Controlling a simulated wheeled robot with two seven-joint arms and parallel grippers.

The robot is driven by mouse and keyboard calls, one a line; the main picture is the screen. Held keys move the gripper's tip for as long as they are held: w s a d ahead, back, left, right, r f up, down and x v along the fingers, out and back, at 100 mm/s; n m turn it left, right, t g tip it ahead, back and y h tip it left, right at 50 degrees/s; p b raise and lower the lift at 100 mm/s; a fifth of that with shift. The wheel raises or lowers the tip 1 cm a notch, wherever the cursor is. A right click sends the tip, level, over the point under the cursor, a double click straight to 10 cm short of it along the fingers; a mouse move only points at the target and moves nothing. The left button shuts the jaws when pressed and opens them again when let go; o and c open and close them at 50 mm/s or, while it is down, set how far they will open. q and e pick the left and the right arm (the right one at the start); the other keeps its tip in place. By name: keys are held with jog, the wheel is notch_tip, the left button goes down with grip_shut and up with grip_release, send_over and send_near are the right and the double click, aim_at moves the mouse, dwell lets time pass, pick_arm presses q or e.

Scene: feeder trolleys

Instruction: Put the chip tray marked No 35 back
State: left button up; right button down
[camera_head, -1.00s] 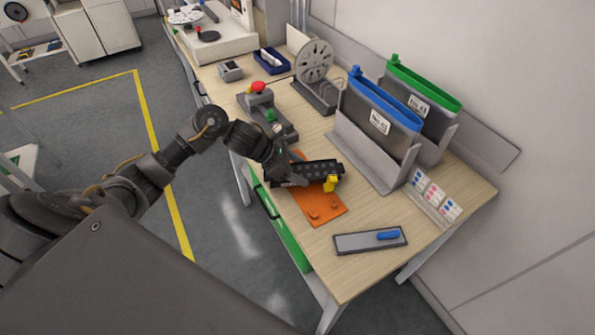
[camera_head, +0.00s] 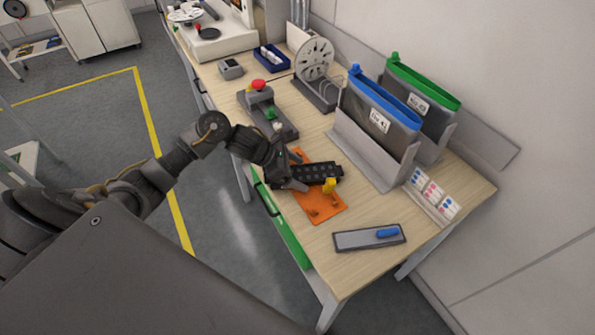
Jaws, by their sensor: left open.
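A black strip-like tray with round pockets (camera_head: 322,172) lies at the orange plate (camera_head: 330,211) on the wooden bench. A small yellow piece (camera_head: 329,186) stands at its right front side. No number shows on the black tray. My left gripper (camera_head: 297,173) is open at the tray's left end, its fingers at the near and far sides; whether they touch it I cannot tell. Two dark containers, one blue-rimmed (camera_head: 368,122) and one green-rimmed (camera_head: 425,113), stand in a grey holder (camera_head: 372,163). Their white labels are too small to read surely. My right gripper is out of view.
A grey box with a red button (camera_head: 259,87) stands behind the gripper, and a grey reel (camera_head: 316,60) farther back. A grey plate with a blue piece (camera_head: 369,238) lies at the front. Coloured cards (camera_head: 434,193) stand at the right. Bare bench lies between tray and holder.

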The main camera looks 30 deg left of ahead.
pick_arm(q)
jog(key=shift+r, duration=0.15)
jog(key=shift+s+a+r, duration=0.15)
jog(key=shift+a+r, duration=0.05)
jog(key=shift+a, duration=0.1)
jog(key=b+v, duration=0.2)
jog(key=v, duration=0.9)
jog(key=shift+s+r, duration=0.1)
